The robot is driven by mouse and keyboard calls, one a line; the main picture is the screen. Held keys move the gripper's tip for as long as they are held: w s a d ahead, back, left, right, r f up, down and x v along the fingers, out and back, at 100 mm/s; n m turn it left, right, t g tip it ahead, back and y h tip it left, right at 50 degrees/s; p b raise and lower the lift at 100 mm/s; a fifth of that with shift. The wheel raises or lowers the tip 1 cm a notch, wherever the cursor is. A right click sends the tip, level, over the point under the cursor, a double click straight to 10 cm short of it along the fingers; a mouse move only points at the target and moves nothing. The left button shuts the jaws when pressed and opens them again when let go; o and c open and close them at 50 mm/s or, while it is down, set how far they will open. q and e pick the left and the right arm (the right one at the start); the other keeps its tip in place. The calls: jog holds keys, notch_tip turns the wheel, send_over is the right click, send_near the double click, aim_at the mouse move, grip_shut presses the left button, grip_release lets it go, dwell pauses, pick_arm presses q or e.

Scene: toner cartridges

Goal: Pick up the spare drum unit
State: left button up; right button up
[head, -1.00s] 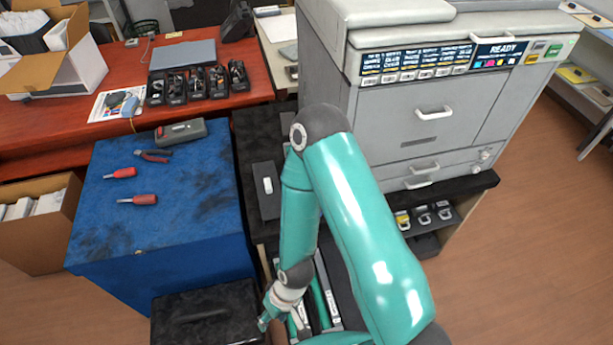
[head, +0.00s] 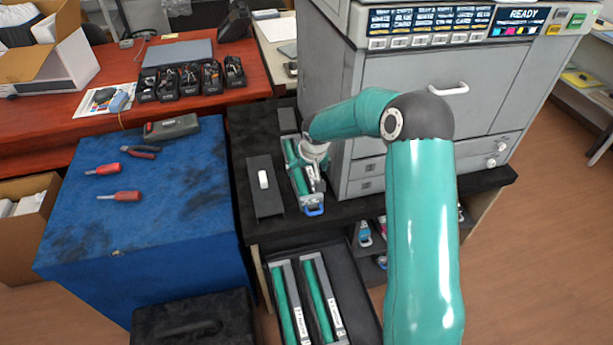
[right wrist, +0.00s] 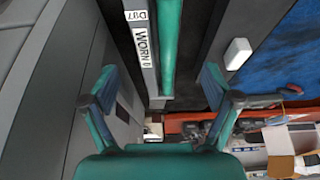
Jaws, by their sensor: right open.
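A drum unit (head: 297,178) with a green roller and a blue end handle lies on the black bench beside the printer. In the right wrist view, a drum unit (right wrist: 143,45) carries a label reading "WORN D", cut off after that. My right gripper (head: 315,155) is at the bench unit and partly covers it. In its wrist view my right gripper (right wrist: 157,80) is open, with the unit ahead between its fingers, and no grip on it shows. Two more green-roller units, one left (head: 284,300) and one right (head: 319,297), lie in a black tray (head: 357,310); their labels are too small to read.
The grey printer (head: 415,100) stands close right of the gripper. A narrow dark block (head: 265,200) with a white knob is left of the bench unit. A blue-topped cabinet (head: 150,215) holds screwdrivers and pliers. A black case (head: 190,320) is at the bottom.

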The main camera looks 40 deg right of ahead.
aim_at(304, 176)
jog(key=shift+w+d+f, duration=0.1)
jog(key=shift+d, duration=0.1)
jog(key=b+x, duration=0.2)
jog(key=x, duration=0.5)
jog(key=shift+f+b, duration=0.4)
jog(key=shift+b+x, duration=0.65)
jog(key=shift+x, duration=0.25)
jog(key=shift+w, duration=0.1)
jog(key=shift+r, duration=0.1)
jog(key=c, duration=1.6)
jog(key=shift+w+r+p, duration=0.15)
jog(key=shift+r+p, duration=0.15)
jog(key=shift+r, duration=0.2)
jog(key=shift+r+p, duration=1.35)
jog(key=shift+r, duration=1.75)
